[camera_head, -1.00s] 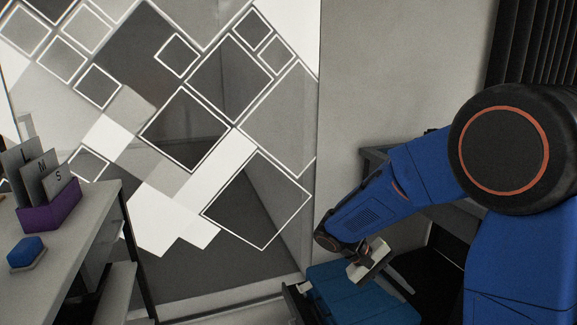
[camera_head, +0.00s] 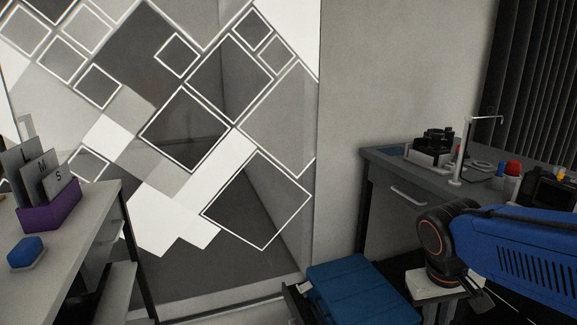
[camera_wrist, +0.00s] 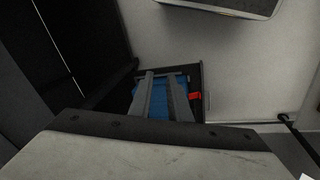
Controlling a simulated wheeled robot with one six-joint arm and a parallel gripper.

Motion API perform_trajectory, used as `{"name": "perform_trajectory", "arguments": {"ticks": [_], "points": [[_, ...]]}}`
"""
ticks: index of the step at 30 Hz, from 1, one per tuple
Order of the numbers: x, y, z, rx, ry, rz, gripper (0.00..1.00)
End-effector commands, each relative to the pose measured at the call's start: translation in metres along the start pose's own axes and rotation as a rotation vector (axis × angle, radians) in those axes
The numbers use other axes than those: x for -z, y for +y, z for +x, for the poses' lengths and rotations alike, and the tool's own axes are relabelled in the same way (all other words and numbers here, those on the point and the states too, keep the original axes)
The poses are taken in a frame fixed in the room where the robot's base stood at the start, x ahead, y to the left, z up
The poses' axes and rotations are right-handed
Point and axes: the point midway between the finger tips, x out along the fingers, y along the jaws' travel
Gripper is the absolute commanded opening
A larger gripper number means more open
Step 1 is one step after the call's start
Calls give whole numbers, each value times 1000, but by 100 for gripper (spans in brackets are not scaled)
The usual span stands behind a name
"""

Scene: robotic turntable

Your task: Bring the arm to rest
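My blue arm (camera_head: 525,255) reaches in from the right edge in the head view, folded low, with its round dark joint at the left end. My gripper (camera_head: 478,293) is small and partly hidden below the arm, beside a pale plate. In the wrist view two grey fingers (camera_wrist: 162,97) stand apart with blue showing between them. They look open and empty. The pale plate with a dark edge fills the bottom of the wrist view.
A grey workbench (camera_head: 393,192) with a drawer, a white stand (camera_head: 459,155) and small devices is behind the arm. On the left table (camera_head: 82,215) stand a purple holder (camera_head: 50,213) with cards and a blue sponge-like block (camera_head: 26,250). A patterned glass wall (camera_head: 185,130) is ahead.

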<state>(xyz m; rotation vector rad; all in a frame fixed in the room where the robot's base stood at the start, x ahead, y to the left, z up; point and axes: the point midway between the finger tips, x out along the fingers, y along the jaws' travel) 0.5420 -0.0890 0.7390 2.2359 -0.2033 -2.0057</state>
Motion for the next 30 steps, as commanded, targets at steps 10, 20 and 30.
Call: {"name": "perform_trajectory", "arguments": {"ticks": [10, 20, 30], "points": [[-38, -9, -23, 141, 214, 28, 17], [-50, -14, -31, 185, 306, 33, 17], [-50, -14, -31, 185, 305, 33, 17]]}}
